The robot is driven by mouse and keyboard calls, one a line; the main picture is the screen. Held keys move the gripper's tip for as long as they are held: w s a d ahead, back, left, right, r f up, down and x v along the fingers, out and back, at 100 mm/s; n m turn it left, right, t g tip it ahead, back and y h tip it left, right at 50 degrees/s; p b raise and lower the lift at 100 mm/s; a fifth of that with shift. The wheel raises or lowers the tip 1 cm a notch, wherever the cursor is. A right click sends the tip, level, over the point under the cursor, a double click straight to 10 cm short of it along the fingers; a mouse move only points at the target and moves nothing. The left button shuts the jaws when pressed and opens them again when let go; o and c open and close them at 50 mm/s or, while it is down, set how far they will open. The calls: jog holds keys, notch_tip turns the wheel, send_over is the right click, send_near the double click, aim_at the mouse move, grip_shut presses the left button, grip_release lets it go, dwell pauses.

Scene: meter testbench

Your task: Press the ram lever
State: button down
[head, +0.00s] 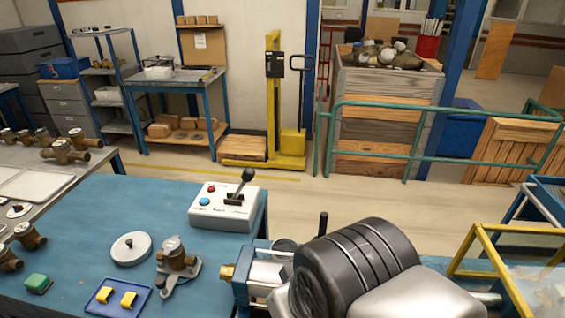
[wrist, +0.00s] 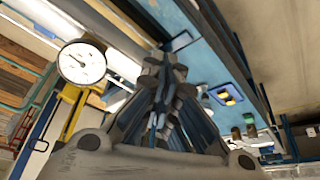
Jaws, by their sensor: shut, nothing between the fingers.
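A grey control box (head: 222,206) stands on the blue bench in the head view. It has a red and a blue button and a black lever (head: 241,184) with a round knob, tilted to the right. I take this as the ram lever, though I cannot read the label. A second upright black handle (head: 323,223) rises behind my arm. My gripper (wrist: 165,62) shows in the wrist view with its fingers together and nothing between them. In the head view my arm hides it. I cannot make out the lever in the wrist view.
A brass meter (head: 175,262), a white disc (head: 131,248), a blue tray (head: 118,298) and a green block (head: 38,283) lie left. A dial gauge (wrist: 82,62) shows in the wrist view.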

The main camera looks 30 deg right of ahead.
jog(key=w+d+r+m+g+y+p, duration=0.1)
jog(key=w+d+r+m+y+p, duration=0.15)
jog(key=w+m, duration=0.6)
jog(key=w+d+r+m+g+y+p, duration=0.1)
jog(key=w+d+m+y, duration=0.15)
jog(key=w+m, duration=0.65)
jog(key=w+d+f+m+t+y+p, duration=0.1)
jog(key=w+d+f+m, duration=0.3)
jog(key=w+d, duration=0.4)
jog(key=w+d+f+m+t+y+p, duration=0.1)
jog(key=w+d+f+m+t+y, duration=0.2)
jog(key=w+d, duration=0.5)
jog(key=d+m+t, duration=0.1)
jog(key=d+m, duration=0.1)
jog(key=shift+d+f+t+p, duration=0.3)
jog(key=shift+d+f+p, duration=0.05)
jog(key=shift+f+p, duration=0.05)
jog(key=shift+m, duration=0.25)
